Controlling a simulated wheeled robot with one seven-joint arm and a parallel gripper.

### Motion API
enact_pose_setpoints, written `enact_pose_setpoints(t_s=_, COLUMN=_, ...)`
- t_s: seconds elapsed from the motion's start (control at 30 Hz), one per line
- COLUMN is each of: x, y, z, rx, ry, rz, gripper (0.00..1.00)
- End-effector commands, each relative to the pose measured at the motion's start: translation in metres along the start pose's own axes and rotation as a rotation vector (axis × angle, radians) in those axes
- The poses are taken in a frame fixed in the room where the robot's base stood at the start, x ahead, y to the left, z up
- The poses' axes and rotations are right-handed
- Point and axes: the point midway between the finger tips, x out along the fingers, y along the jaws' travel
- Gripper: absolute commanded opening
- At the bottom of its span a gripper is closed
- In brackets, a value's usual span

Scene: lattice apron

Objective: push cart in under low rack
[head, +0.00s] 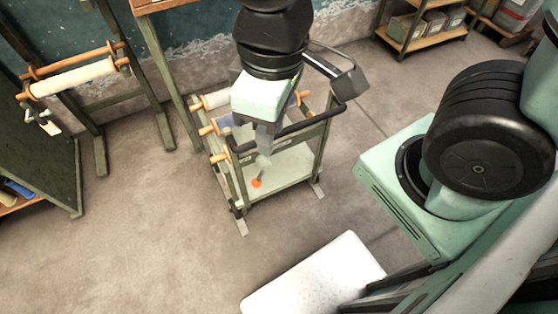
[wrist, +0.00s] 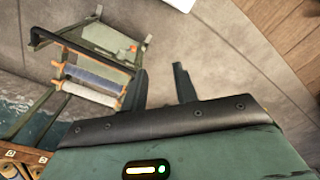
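The cart (head: 290,170) is a green-framed trolley with a pale lower shelf, a black handle bar (head: 290,130) and rolls on wooden rods at one side. It also shows in the wrist view (wrist: 105,38), at upper left, with its black handle (wrist: 45,38) at the far left. My gripper (head: 264,160) overlaps the cart in the head view; I cannot tell whether it touches it. In the wrist view its two fingers (wrist: 162,80) are apart with nothing between them. A wood-topped green frame (head: 150,5) behind the cart may be the low rack; most of it is cut off.
A roll stand (head: 75,78) and a dark panel (head: 45,160) stand at left. A wooden shelf (head: 425,45) with boxes is at upper right. A white slab (head: 315,275) lies at the bottom. Bare floor (head: 130,240) is open at lower left.

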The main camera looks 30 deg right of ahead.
Motion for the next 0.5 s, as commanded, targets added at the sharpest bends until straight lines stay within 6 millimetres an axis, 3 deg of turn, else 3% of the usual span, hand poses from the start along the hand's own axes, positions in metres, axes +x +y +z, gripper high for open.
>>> enact_pose_setpoints(t_s=0.03, x=-0.001, y=0.002, z=-0.003, rx=-0.025, ry=-0.008, rz=-0.001, gripper=0.15)
enact_pose_setpoints(t_s=0.1, x=-0.001, y=0.007, z=-0.011, rx=-0.105, ry=-0.026, rz=0.000, gripper=0.00)
enact_pose_setpoints(t_s=0.27, x=0.005, y=0.028, z=-0.039, rx=-0.444, ry=-0.085, rz=-0.016, gripper=0.00)
enact_pose_setpoints(t_s=0.5, x=0.039, y=0.066, z=-0.079, rx=-1.057, ry=-0.140, rz=-0.108, gripper=0.00)
